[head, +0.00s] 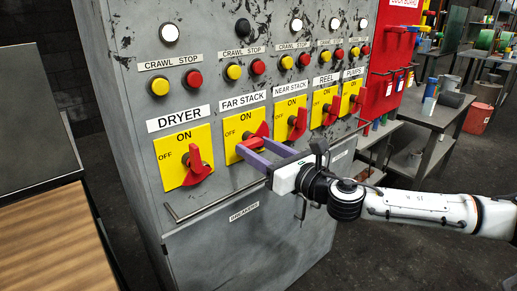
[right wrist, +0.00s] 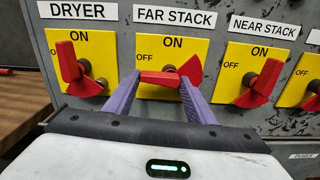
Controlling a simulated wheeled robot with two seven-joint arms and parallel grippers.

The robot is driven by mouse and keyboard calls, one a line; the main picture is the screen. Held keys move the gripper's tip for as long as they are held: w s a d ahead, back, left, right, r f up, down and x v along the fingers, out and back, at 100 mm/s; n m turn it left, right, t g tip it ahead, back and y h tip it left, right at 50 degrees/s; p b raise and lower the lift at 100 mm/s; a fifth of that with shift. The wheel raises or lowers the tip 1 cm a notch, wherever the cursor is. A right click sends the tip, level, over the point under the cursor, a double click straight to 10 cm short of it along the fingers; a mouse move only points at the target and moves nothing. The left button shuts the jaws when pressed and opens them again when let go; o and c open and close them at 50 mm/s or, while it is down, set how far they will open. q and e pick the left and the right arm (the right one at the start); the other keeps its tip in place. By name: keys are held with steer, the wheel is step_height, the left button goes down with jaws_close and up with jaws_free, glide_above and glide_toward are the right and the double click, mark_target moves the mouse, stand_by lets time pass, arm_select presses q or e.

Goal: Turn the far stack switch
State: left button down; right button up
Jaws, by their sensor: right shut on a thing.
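The far stack switch is a red rotary handle (head: 257,134) on a yellow ON/OFF plate under the FAR STACK label. In the right wrist view its red handle (right wrist: 160,78) lies about level, its end towards the OFF side, with the red wedge to the right. My right gripper (head: 253,147) has its purple fingers at this switch. In the right wrist view, the right gripper (right wrist: 160,82) is shut on the handle, one finger at each end. The fingers hide part of the plate in the head view. My left gripper is not in view.
The dryer switch (head: 197,168) is close on the left and the near stack switch (head: 297,122) close on the right. A metal rail (head: 210,205) runs below the switches. Crawl and stop buttons (head: 234,72) sit above. A wooden-topped surface (head: 50,245) stands at left.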

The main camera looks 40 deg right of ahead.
steer(key=shift+r+m, duration=0.2)
steer(key=shift+m, duration=1)
steer(key=m, duration=0.1)
steer(key=m+p, duration=0.1)
steer(key=shift+r+m, duration=0.2)
steer(key=shift+m, duration=0.1)
steer(key=m, duration=0.1)
steer(key=m+p, duration=0.1)
steer(key=shift+d+r+m, duration=0.2)
steer(key=shift+r+m, duration=0.05)
steer(key=shift+m, duration=0.15)
steer(key=m+p, duration=0.2)
steer(key=m, duration=0.1)
steer(key=m+p, duration=0.1)
steer(key=m, duration=0.1)
steer(key=shift+d+r, duration=0.3)
steer(key=shift+d, duration=0.05)
steer(key=shift+d+m+p, duration=0.15)
steer(key=shift+m+p, duration=0.45)
steer(key=shift+m, duration=0.5)
steer(key=shift+d+m+p, duration=0.15)
steer(key=shift+m+p, duration=0.45)
steer(key=shift+m, duration=0.5)
steer(key=o, duration=1)
steer(key=shift+o, duration=0.2)
steer(key=shift+f, duration=0.1)
